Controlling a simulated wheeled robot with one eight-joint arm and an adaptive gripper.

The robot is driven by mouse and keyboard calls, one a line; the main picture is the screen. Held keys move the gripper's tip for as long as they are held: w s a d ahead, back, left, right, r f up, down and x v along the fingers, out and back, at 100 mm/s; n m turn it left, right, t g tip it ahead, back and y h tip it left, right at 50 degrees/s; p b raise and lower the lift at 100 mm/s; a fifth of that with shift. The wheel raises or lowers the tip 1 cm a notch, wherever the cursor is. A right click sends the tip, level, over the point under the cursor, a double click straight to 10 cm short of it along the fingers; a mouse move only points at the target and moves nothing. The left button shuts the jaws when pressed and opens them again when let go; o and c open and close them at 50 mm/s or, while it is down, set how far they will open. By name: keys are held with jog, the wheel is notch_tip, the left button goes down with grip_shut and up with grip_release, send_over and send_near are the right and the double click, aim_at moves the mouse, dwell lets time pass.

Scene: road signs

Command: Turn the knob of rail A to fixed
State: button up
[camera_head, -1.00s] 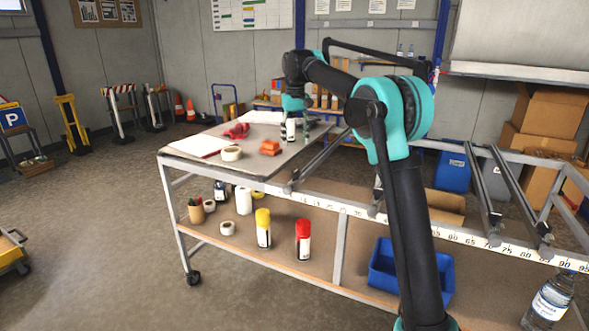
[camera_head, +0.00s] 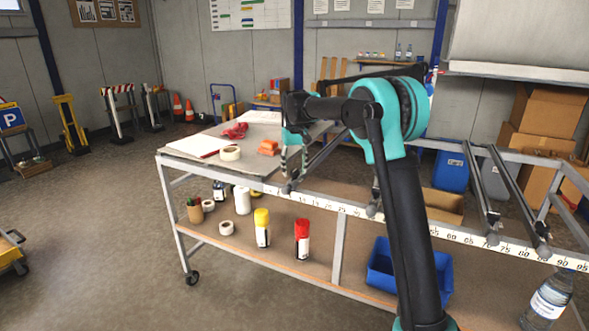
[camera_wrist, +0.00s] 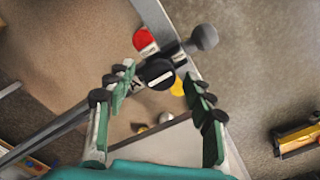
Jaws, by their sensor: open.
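In the wrist view, the black knob (camera_wrist: 158,74) with a white bar on its face sits on rail A (camera_wrist: 62,122), beside a printed letter A. The bar runs slightly tilted from horizontal. A grey ball-shaped end (camera_wrist: 204,37) sticks out past the knob. My gripper (camera_wrist: 160,84) is open, one finger on each side of the knob, with visible gaps and no clear contact. In the head view, my gripper (camera_head: 291,162) points down above the front end of the leftmost rail (camera_head: 325,152); the knob there is small and partly hidden.
A ruler strip (camera_head: 325,206) runs along the cart's front edge. Other rails (camera_head: 482,195) stand to the right. Tape (camera_head: 230,153) and an orange item (camera_head: 268,147) lie on the cart top at left. Yellow-capped (camera_head: 262,228) and red-capped cans (camera_head: 302,239) stand below.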

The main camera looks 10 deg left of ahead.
jog(key=shift+c, duration=0.2)
jog(key=c, duration=1.1)
jog(key=shift+m, duration=0.4)
jog(key=m, duration=0.3)
jog(key=shift+m, duration=0.3)
jog(key=m, duration=0.4)
jog(key=shift+m, duration=0.3)
jog(key=m, duration=0.8)
jog(key=shift+m, duration=0.6)
